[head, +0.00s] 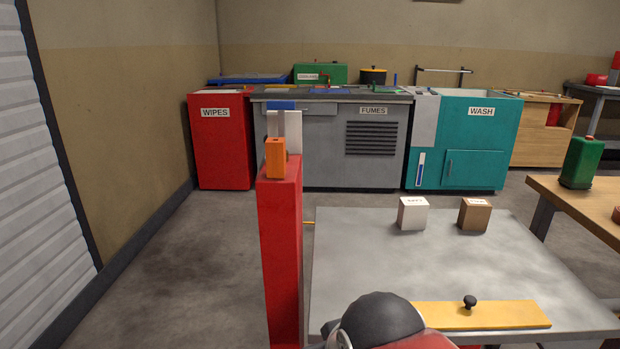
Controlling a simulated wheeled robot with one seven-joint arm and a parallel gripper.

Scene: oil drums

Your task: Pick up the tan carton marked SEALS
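A tan-brown carton (475,214) stands upright on the grey table (370,265), toward its far side. A small label shows on its top, but it is too small to read. A white carton (412,214) of similar size stands to its left with a clear gap between them, also with an unreadable label on top. My gripper is not in view. A dark rounded part and a red part at the bottom edge look like my own arm, well on the near side of the cartons.
A yellow board (500,315) with a black knob lies on the table's near side. A tall red post (281,250) with an orange block (276,157) rises at the table's left. A wooden table (580,205) with a green container (582,162) stands right. The table's middle is clear.

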